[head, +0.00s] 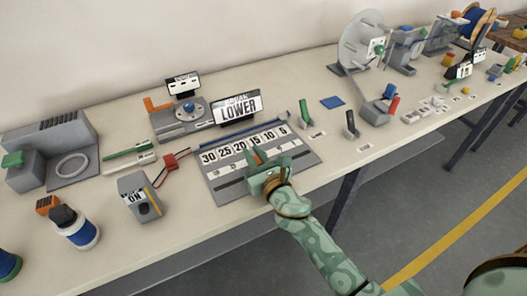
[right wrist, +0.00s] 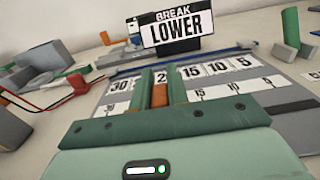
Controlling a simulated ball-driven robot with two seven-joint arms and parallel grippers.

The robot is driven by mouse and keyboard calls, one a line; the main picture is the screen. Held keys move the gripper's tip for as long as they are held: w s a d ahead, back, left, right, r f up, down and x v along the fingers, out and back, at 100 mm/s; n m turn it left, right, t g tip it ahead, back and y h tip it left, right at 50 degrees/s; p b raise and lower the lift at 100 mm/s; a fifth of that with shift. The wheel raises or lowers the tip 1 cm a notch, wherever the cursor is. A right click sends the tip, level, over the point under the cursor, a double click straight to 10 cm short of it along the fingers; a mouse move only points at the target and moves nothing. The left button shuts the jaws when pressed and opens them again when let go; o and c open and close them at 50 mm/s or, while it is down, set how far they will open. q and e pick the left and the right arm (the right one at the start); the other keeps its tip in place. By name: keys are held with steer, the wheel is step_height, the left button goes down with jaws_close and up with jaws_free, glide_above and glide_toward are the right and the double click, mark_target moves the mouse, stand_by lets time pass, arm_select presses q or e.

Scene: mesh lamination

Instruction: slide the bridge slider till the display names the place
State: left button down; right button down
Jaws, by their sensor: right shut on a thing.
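The grey bridge board (head: 225,186) lies near the table's front edge, with a row of number cards from 30 down to 5. The display (head: 236,108) behind it reads "BREAK LOWER"; the same display (right wrist: 172,27) shows in the right wrist view. My right gripper (head: 257,157) is low over the board's right half. In the right wrist view its green fingers (right wrist: 159,88) are shut on the orange slider (right wrist: 159,96). The fingers cover part of the number row there, and the gripper body hides the board's near edge. My left gripper is not in view.
A red plug (head: 170,162) with wires and a grey "ON" box (head: 139,198) stand left of the board.

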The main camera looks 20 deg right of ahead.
steer(key=c, duration=1.4)
jaws_free()
steer(key=shift+o, duration=0.2)
steer(key=s, duration=0.8)
steer(key=shift+s+d+f, duration=0.1)
steer(key=shift+d+f, duration=0.05)
steer(key=shift+d, duration=0.15)
steer(key=s+b, duration=0.2)
steer(key=s, duration=0.6)
steer(key=shift+d, duration=0.3)
